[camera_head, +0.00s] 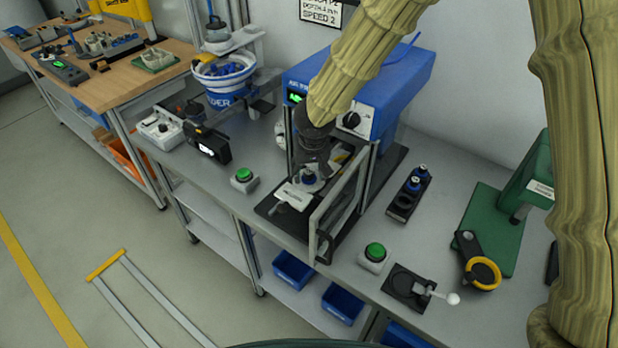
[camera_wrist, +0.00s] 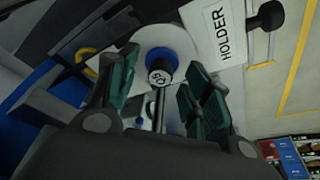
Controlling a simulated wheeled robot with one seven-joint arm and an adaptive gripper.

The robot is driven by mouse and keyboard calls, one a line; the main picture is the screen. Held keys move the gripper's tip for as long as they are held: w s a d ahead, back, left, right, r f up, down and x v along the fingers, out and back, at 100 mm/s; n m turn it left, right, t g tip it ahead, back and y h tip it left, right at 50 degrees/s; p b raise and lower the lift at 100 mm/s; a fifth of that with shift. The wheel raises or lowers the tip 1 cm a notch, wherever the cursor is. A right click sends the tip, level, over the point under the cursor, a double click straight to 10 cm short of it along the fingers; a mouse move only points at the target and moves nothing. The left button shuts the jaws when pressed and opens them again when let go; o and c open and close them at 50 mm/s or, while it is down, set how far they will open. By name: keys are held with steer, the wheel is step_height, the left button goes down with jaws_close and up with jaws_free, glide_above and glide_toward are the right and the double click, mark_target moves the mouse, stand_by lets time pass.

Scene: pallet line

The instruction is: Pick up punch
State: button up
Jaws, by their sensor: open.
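A punch with a blue collar and a dark, marked round end (camera_wrist: 160,68) shows in the wrist view, against a round pale plate. It lies between my two green-padded fingers, with a gap visible on each side. My gripper (camera_wrist: 163,82) is open. In the head view my gripper (camera_head: 312,160) reaches down inside the blue press, just above a small blue-collared punch (camera_head: 308,178) at the white holder (camera_head: 292,195). The punch's lower part is hard to make out. Two more blue-topped pieces stand in a black rack (camera_head: 402,205) right of the press.
The blue press (camera_head: 408,75) has upright posts and a clear guard frame (camera_head: 335,205) close around my gripper. Green buttons (camera_head: 243,176) (camera_head: 375,253) sit on both sides. A green toggle press (camera_head: 490,230) stands at right, and a bowl feeder (camera_head: 223,75) at left.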

steer(key=shift+w+f, duration=0.15)
steer(key=shift+f, duration=0.4)
steer(key=c, duration=1)
steer(key=shift+o, duration=0.2)
